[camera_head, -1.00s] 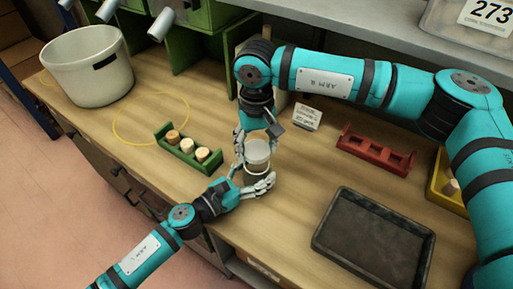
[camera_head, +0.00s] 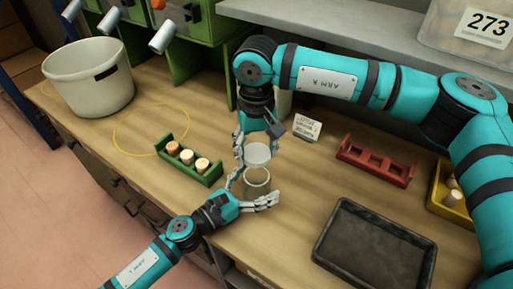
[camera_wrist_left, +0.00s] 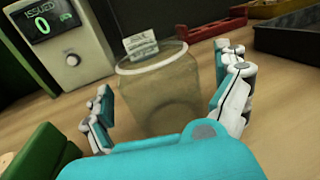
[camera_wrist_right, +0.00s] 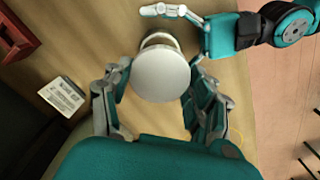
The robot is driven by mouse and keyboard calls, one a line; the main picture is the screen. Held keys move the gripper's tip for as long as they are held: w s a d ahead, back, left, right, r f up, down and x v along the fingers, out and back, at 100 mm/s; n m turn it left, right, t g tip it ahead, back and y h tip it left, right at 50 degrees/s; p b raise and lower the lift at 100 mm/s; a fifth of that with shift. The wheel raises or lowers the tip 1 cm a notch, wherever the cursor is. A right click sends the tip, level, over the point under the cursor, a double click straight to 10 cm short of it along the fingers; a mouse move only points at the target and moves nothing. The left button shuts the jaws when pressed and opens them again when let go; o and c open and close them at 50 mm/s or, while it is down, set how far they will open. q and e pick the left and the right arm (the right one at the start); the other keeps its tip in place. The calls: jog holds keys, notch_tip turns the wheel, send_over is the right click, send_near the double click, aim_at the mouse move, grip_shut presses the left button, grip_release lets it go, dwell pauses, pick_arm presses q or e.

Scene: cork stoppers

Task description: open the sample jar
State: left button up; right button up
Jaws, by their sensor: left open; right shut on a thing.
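The sample jar (camera_head: 257,180) is a clear jar standing upright on the bench, its round rim uncovered. In the left wrist view the jar (camera_wrist_left: 160,95) looks see-through, and I make out no contents. My left gripper (camera_head: 254,187) is open, its fingers on either side of the jar; it also shows in the left wrist view (camera_wrist_left: 165,105). The pale round lid (camera_head: 257,154) is apart from the jar, just above the rim. My right gripper (camera_head: 256,147) is shut on the lid, also seen as a white disc in the right wrist view (camera_wrist_right: 160,75).
A green rack (camera_head: 190,172) with cork stoppers stands left of the jar. A red rack (camera_head: 375,163), a dark tray (camera_head: 375,252) and a yellow bin (camera_head: 437,201) are to the right. A small card (camera_head: 307,127) stands behind. A white bucket (camera_head: 90,80) is far left.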

pick_arm(q)
jog(key=v, duration=1.1)
jog(key=shift+s+a, duration=0.3)
